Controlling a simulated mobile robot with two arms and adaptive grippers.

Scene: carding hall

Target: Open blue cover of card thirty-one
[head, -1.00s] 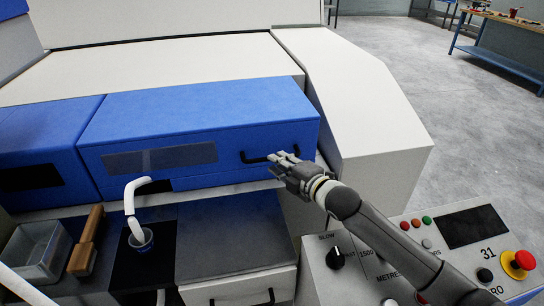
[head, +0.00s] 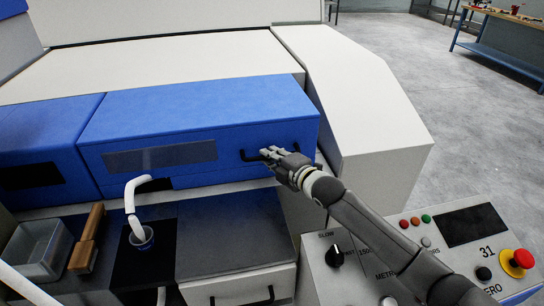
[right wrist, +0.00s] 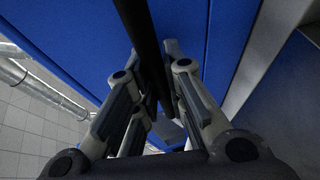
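The blue cover (head: 200,110) is the long box front on the machine in the head view, and it looks closed. Its black bar handle (head: 249,157) is at the right end of its front face. My right gripper (head: 268,153) is at this handle, hiding the handle's right part. In the right wrist view the dark handle bar (right wrist: 144,40) runs between the two open fingers (right wrist: 153,75), with narrow gaps beside it. The number 31 is on the control panel (head: 400,262) at lower right. My left gripper is not in view.
A second blue cover (head: 50,130) adjoins on the left. A red emergency button (head: 523,259) is on the panel.

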